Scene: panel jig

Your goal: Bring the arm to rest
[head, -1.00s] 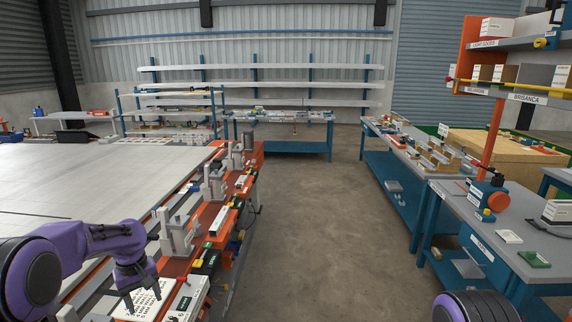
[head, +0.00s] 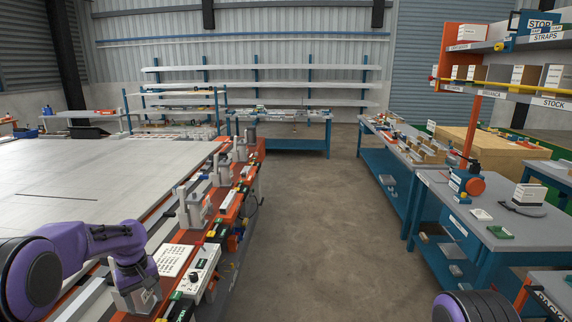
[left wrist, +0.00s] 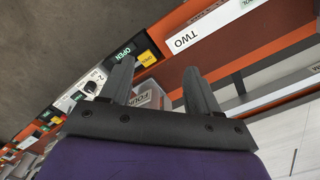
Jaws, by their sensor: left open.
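My left arm comes in from the left in the head view, bent with the wrist low over the orange rail of the panel jig. My left gripper (left wrist: 159,68) is open in the left wrist view, with nothing held between its two dark fingers. A grey block labelled FOUR (left wrist: 147,94) shows behind and between the fingers. Whether they touch it, I cannot tell. In the head view the fingers are hard to make out against the grey block. Of my right arm only a dark, purple-edged round part shows at the bottom; its gripper is out of view.
A large pale panel table (head: 60,175) lies left. Blue workbenches (head: 500,233) stand right. The floor aisle (head: 310,230) between is clear.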

